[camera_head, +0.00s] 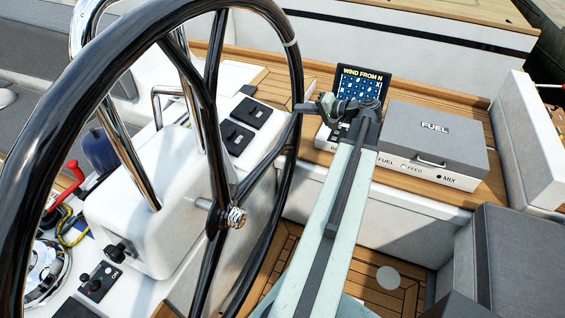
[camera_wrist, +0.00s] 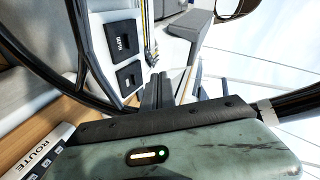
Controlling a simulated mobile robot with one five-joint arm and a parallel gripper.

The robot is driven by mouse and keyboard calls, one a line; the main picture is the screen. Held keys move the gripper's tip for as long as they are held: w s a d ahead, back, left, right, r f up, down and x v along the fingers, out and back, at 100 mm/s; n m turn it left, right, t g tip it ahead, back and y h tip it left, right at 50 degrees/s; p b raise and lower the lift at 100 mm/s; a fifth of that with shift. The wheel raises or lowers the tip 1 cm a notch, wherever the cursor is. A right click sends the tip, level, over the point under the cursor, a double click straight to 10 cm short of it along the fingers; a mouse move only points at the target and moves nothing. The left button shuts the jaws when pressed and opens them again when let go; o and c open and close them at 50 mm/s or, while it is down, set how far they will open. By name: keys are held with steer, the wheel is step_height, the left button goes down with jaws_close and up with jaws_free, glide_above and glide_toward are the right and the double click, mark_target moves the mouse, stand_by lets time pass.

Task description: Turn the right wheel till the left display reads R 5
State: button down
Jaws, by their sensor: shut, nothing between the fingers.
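The large black steering wheel (camera_head: 62,108) fills the left and middle of the head view, with its metal hub (camera_head: 235,217) low in the middle. Part of a black rim (camera_wrist: 45,78) also shows at the left of the wrist view. My gripper (camera_head: 322,106) is shut and empty, at the right side of the wheel rim; I cannot tell whether it touches it. Its fingers also show in the wrist view (camera_wrist: 160,88). Two dark panels (camera_head: 242,125) sit on the white console behind the wheel; I cannot read a value on them.
A screen (camera_head: 360,86) reading WIND FROM N stands behind my gripper. A grey FUEL box (camera_head: 432,138) is to its right. A grey seat (camera_head: 520,260) is at lower right. A chrome rail (camera_head: 118,130) and a red lever (camera_head: 72,178) are at the left.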

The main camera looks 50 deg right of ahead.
steer(key=s+a+f+m+t+y+b, duration=0.1)
steer(key=s+f+m+t+y+b, duration=0.1)
steer(key=f+m+b, duration=1.25)
steer(key=s+a+f+m+t+y+b, duration=0.2)
steer(key=f+m+b, duration=0.5)
steer(key=f+b, duration=1.4)
steer(key=w+a+r+p, duration=0.1)
steer(key=w+r, duration=0.8)
steer(key=shift+w+h, duration=0.3)
steer(key=shift+w, duration=0.05)
steer(key=shift+f, duration=0.1)
